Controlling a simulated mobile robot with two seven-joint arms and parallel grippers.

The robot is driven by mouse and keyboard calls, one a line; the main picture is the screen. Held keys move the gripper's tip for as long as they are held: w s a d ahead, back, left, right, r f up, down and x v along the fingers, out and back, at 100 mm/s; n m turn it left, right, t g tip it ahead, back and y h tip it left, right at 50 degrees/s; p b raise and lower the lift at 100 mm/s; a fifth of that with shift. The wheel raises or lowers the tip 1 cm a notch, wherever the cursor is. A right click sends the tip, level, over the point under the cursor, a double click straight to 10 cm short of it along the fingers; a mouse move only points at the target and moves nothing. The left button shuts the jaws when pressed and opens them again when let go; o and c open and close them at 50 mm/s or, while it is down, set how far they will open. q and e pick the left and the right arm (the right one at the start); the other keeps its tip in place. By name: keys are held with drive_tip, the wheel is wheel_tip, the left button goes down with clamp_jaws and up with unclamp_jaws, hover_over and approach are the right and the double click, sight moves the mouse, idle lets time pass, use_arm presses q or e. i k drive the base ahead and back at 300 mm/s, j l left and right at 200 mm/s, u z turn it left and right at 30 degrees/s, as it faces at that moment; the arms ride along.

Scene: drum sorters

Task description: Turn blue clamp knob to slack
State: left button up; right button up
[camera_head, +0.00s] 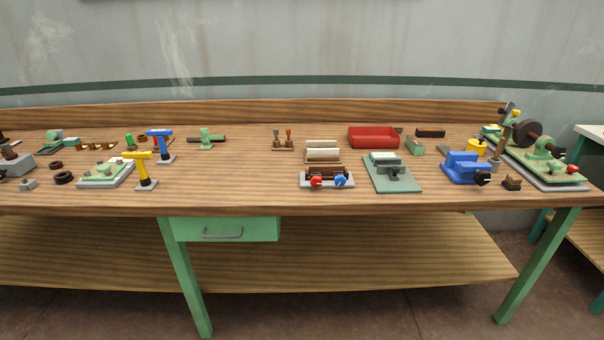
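A small fixture with a pale grey base (328,187) sits near the front edge of the bench, right of centre. A blue knob (340,181) is on its front at the right, and a red knob (316,182) is on its front at the left. Dark brown pieces (325,172) lie across the fixture behind the knobs. The knob's turn position is too small to read. A blue vise-like block (466,167) with a black knob (483,179) stands farther right. Neither of my grippers is in view.
The wooden bench (230,185) is clear left of the fixture. A cream-coloured block rack (322,151) stands just behind it. A green plate with a grey device (391,172) is close on its right. A red tray (373,137) lies behind.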

sight(338, 180)
drive_tip(key=l+u, duration=0.3)
drive_tip(key=u, duration=0.15)
drive_tip(key=i+l+u, duration=0.1)
drive_tip(key=l+u, duration=0.6)
drive_tip(key=k+l+u, duration=0.2)
drive_tip(key=l, duration=0.2)
drive_tip(key=k+l+u, duration=0.1)
drive_tip(key=l, duration=0.75)
drive_tip(key=k+l+u, duration=0.15)
drive_tip(key=l, duration=0.3)
drive_tip(key=k+l+u, duration=0.1)
drive_tip(key=l, duration=0.3)
